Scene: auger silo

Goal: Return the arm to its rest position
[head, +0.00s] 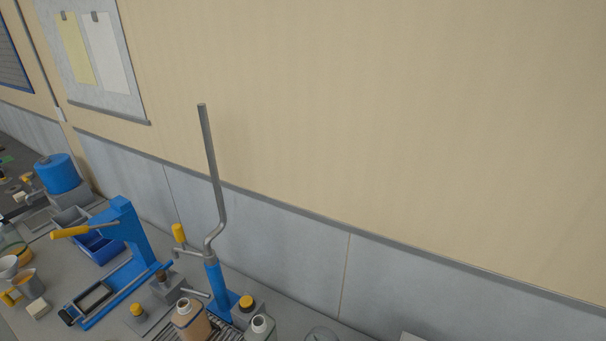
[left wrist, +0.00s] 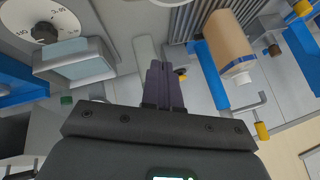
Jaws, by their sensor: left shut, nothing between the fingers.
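My left gripper (left wrist: 165,88) shows in the left wrist view, with its dark fingers together and nothing between them. Beyond the fingers is the grey bench surface (left wrist: 200,92). A brown bottle with a white cap (left wrist: 228,45) is to the right of the fingertips, apart from them. Neither gripper shows in the head view, and my right gripper is in neither view.
In the head view, a blue stand (head: 217,285) carries a tall bent grey rod (head: 212,160). A blue press (head: 132,235) stands to its left. Bottles (head: 190,318) crowd the front. The wrist view shows a dial (left wrist: 42,22). The air before the wall (head: 420,130) is clear.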

